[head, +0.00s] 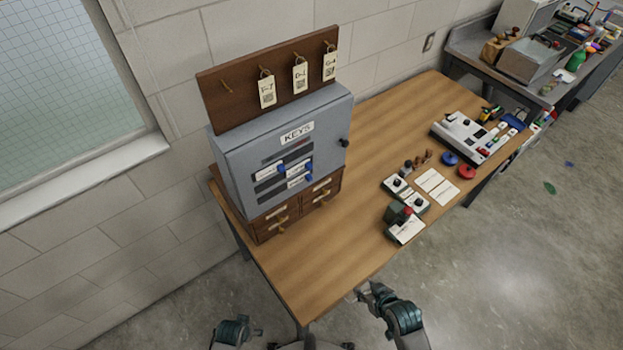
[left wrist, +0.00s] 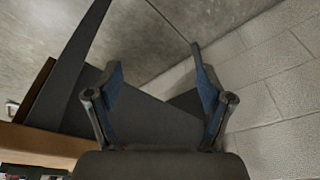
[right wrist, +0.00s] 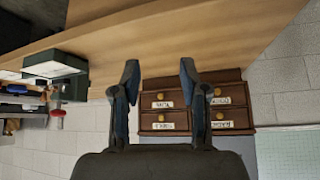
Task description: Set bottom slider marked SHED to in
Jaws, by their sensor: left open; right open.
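The grey key cabinet (head: 236,168), labelled KEYS, stands upright on the left end of the wooden desk in the head view. Its front has dark horizontal slots and blue-and-white sliders; the lowest slider (head: 299,182) sits toward the right side of the front. The slider lettering is too small to read. My right gripper (head: 366,293) is open and empty, in front of the desk edge, low and right of the cabinet. My left gripper (head: 262,335) is open, at the bottom of the head view. The left wrist view (left wrist: 155,62) shows its fingers apart with nothing between them.
Labelled wooden drawers (head: 281,216) with brass knobs sit under the cabinet; they also show in the right wrist view (right wrist: 178,122). A board with hanging key tags (head: 300,75) rises behind. Small switch boxes and stamps (head: 407,228) occupy the right desk. The desk's front left is clear.

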